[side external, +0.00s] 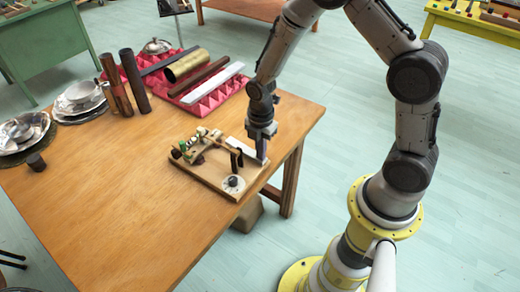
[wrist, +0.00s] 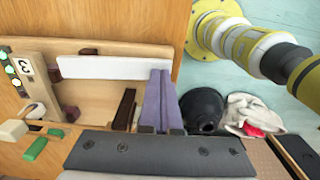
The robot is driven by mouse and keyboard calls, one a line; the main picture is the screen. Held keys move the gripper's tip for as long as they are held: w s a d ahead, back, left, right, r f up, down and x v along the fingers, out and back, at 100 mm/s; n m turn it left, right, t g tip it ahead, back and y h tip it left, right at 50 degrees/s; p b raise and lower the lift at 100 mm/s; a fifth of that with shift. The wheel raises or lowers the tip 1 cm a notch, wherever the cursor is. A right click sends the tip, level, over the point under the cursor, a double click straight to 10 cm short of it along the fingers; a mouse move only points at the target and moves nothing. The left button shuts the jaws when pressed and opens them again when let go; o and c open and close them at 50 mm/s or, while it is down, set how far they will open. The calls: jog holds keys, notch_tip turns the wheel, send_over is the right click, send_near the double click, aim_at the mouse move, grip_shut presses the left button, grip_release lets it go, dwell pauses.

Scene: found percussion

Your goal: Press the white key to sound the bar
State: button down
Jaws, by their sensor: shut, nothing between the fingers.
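The white key (wrist: 100,67) is a long flat strip on the wooden board in the wrist view. It also shows as a pale strip (side external: 240,147) on the board in the side view. My gripper (side external: 262,157) points down at the board's right edge, by the key's right end. In the wrist view the two grey-purple fingers (wrist: 161,80) lie together, shut and empty, close to that end. I cannot tell whether they touch it. I cannot clearly pick out the bar to be sounded.
A pink tray (side external: 205,106) with tubes and bars lies behind. Metal dishes (side external: 82,97) and upright tubes (side external: 134,80) stand at left. The table front (side external: 130,225) is clear.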

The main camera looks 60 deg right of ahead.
jog(key=shift+r, duration=0.7)
notch_tip(320, 180, up, 14)
dwell(0.4)
dwell(0.6)
